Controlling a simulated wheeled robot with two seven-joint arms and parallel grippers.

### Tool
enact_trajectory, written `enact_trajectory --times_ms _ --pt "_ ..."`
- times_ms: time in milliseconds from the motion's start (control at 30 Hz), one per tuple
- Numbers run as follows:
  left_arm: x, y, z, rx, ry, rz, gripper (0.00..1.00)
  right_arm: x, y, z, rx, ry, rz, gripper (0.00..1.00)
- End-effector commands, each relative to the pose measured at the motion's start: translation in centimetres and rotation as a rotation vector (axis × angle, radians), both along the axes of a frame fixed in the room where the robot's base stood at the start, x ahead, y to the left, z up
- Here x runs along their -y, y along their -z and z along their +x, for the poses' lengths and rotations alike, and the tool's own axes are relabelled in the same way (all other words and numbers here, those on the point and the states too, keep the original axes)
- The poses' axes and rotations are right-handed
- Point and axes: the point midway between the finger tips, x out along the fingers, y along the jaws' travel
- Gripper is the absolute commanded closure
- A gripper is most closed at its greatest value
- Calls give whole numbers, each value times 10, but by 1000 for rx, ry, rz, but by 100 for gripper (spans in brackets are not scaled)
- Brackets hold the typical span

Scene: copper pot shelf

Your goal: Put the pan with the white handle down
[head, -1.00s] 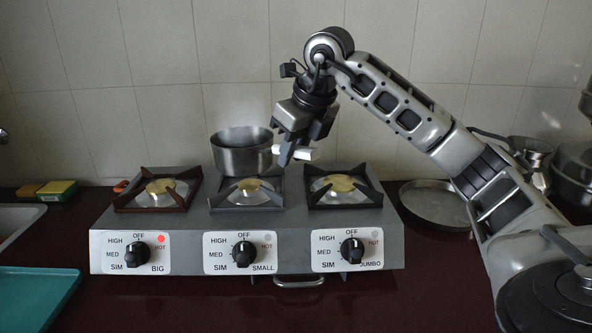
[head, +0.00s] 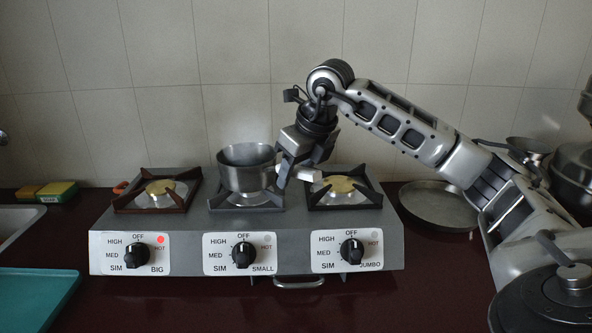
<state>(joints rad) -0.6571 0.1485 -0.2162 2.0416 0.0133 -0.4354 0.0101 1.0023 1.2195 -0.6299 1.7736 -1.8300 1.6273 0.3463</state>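The metal pan (head: 247,170) is upright over the middle burner (head: 246,208), its base at or just above the grate; I cannot tell whether it touches. Its white handle (head: 309,174) points right, toward the right burner. My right gripper (head: 287,180) comes down from above beside the pan's right side and is shut on the handle, whose end sticks out to the right of the fingers. The pan hides the back of the middle burner. My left gripper is not in view.
The right burner (head: 345,203) and the left burner (head: 150,206) are empty. The left knob (head: 137,256) has a lit red light above it. A flat round pan (head: 437,205) lies right of the stove, under my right arm. A teal tray (head: 35,298) is at the front left.

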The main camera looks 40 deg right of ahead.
Motion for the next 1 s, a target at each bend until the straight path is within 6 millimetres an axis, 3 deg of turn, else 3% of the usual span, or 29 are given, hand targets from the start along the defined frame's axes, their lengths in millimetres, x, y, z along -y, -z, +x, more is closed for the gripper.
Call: enact_trajectory --times_ms 267,700,1000 --pt "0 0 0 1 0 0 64 0 -16 -5 5 0 0 55" --pt "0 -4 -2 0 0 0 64 2 -97 -39 6 0 0 55" --pt "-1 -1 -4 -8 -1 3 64 2 -112 -46 1 0 1 55"
